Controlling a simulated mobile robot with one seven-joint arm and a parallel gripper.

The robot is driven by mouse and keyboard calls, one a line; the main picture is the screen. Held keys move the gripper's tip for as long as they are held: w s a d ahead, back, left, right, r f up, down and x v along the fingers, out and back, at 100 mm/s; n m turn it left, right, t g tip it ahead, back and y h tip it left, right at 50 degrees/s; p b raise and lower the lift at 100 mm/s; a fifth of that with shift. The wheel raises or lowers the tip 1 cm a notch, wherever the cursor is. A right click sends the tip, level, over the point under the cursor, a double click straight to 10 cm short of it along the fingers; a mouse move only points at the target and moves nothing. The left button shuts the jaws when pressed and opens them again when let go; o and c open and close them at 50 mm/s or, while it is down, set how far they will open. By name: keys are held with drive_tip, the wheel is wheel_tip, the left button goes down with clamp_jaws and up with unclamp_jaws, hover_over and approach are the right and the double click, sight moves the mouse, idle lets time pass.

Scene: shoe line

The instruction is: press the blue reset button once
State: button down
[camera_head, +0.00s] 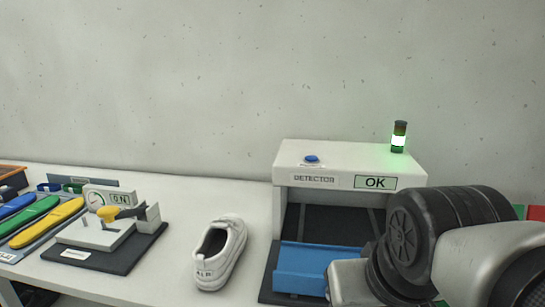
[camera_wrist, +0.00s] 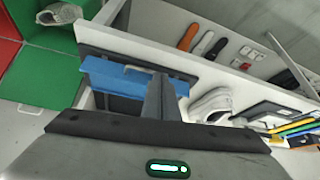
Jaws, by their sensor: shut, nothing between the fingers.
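The blue reset button (camera_head: 312,159) sits on top of the white detector housing (camera_head: 350,158), left of its middle, with nothing touching it in the head view. The housing front has a "DETECTOR" label and a green "OK" sign (camera_head: 376,183). My gripper (camera_wrist: 158,97) shows in the wrist view with its dark fingers shut and empty, in front of the blue tray (camera_wrist: 106,76) at the detector. In the head view my arm covers the right front of the detector, and the fingers cannot be made out there. I cannot make out the button in the wrist view.
A stack light (camera_head: 399,137) glows green on the detector's right rear. A white shoe (camera_head: 220,252) stands on the table left of the detector. A gauge fixture (camera_head: 105,232) and coloured insoles (camera_head: 36,218) are farther left. Red and green bins (camera_wrist: 45,70) show in the wrist view.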

wheel_tip(320, 180, up, 21)
drive_tip(key=n+t+h+p, duration=0.1)
drive_tip(key=n+t+p, duration=0.3)
drive_tip(key=n+p, duration=1.85)
hover_over(312, 159)
drive_tip(key=b, duration=0.4)
drive_tip(key=n, duration=0.3)
drive_tip(key=shift+w+f+n, duration=0.15)
drive_tip(key=shift+n, duration=0.1)
wheel_tip(312, 159, down, 8)
drive_tip(key=b, duration=0.6)
drive_tip(key=shift+r+b, duration=0.25)
drive_tip(key=shift+b, duration=0.05)
drive_tip(key=shift+f+b, duration=0.35)
drive_tip(key=shift+f, duration=0.3)
